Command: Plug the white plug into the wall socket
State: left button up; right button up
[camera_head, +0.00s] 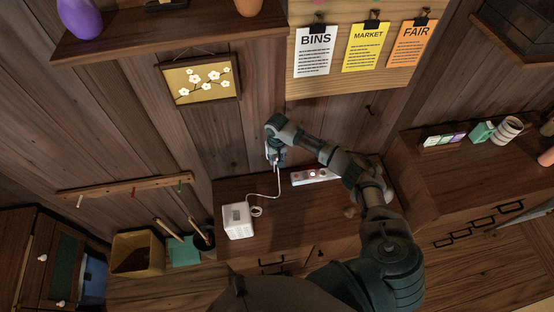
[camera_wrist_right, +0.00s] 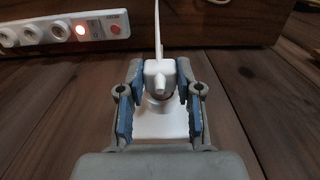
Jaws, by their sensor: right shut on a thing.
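My right gripper (camera_head: 274,157) is shut on the white plug, close to the plank wall above the counter. In the right wrist view the gripper (camera_wrist_right: 160,72) has its blue-padded fingers on both sides of the white plug (camera_wrist_right: 160,80). A white plate (camera_wrist_right: 160,127), which looks like the wall socket, lies behind the plug, mostly covered by it. I cannot tell whether plug and plate touch. The plug's white cord (camera_head: 279,185) runs down to a white box-shaped device (camera_head: 238,220) on the counter. My left gripper is not in view.
A white power strip (camera_head: 315,175) with a lit red switch lies on the wooden counter (camera_head: 290,225), right of the gripper; it also shows in the right wrist view (camera_wrist_right: 60,30). A framed flower picture (camera_head: 200,82) hangs above left. A shelf (camera_head: 170,50) juts out higher up.

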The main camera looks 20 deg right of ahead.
jog(key=shift+w+r, duration=0.1)
jog(key=shift+w, duration=0.1)
jog(key=o, duration=1.1)
jog(key=shift+w, duration=0.15)
jog(key=shift+o, duration=0.2)
jog(key=shift+d, duration=0.1)
notch_tip(320, 180, up, 12)
jog(key=shift+f, duration=0.2)
